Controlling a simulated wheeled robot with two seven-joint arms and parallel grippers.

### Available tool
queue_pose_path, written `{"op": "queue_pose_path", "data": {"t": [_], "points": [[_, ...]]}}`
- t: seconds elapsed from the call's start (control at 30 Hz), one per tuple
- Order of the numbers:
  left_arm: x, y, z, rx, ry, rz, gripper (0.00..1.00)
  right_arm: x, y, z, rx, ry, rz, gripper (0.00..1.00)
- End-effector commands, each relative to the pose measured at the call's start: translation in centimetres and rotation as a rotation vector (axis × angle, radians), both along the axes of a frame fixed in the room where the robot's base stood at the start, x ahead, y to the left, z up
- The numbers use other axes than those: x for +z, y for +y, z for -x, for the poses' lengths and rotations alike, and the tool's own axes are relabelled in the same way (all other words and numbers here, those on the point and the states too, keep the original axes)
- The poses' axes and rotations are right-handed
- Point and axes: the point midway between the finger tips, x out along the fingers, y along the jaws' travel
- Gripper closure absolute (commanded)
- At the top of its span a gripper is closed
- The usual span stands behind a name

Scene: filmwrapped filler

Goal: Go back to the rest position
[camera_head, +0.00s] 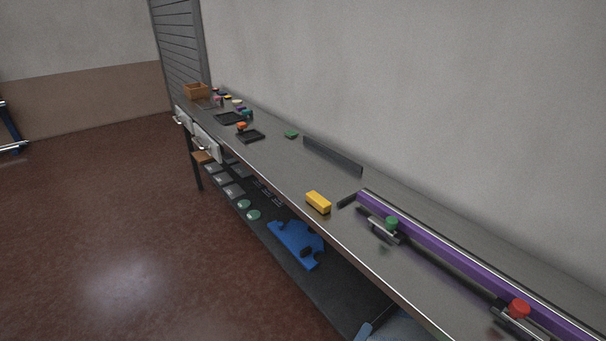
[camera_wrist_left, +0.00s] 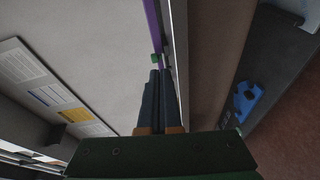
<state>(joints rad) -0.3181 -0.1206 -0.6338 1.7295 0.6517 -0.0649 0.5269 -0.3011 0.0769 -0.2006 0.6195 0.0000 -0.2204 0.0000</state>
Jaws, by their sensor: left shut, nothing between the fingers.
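My left gripper (camera_wrist_left: 162,74) shows in the left wrist view, its two dark fingers together and nothing between them. It points toward the purple rail (camera_wrist_left: 152,22) and a green knob (camera_wrist_left: 156,58), which appear beyond the fingertips. I cannot make the gripper out clearly in the head view. My right gripper is in neither view.
The long grey bench (camera_head: 270,165) runs along the wall. On it are a yellow block (camera_head: 318,202), the purple rail (camera_head: 450,255), a green knob (camera_head: 391,222) and a red knob (camera_head: 519,308). A blue item (camera_head: 297,243) lies on the lower shelf. The floor at left is clear.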

Motion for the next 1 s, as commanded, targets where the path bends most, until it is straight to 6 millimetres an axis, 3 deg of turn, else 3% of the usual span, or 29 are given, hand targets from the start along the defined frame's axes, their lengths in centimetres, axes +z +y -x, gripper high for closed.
{"op": "queue_pose_path", "data": {"t": [0.27, 0.47, 0.57, 0.67, 0.8, 0.9, 1.0], "points": [[-6.1, 1.3, 0.6, -0.021, 0.039, -0.205, 1.00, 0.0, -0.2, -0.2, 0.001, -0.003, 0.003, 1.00], [-13.7, 4.0, 2.3, -0.070, 0.096, -0.461, 1.00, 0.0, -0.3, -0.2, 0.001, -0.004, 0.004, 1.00], [-18.5, 6.5, 4.1, -0.117, 0.141, -0.627, 1.00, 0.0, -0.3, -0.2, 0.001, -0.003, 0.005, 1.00], [-24.0, 10.2, 6.9, -0.193, 0.205, -0.827, 1.00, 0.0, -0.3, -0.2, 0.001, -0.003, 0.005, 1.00], [-32.1, 18.2, 14.0, -0.388, 0.341, -1.156, 1.00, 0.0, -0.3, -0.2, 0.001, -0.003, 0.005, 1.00], [-35.4, 23.6, 19.6, -0.549, 0.437, -1.327, 1.00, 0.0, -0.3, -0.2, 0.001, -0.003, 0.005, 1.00], [-36.8, 27.1, 23.7, -0.672, 0.505, -1.420, 1.00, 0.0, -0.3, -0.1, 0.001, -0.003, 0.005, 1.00]]}}
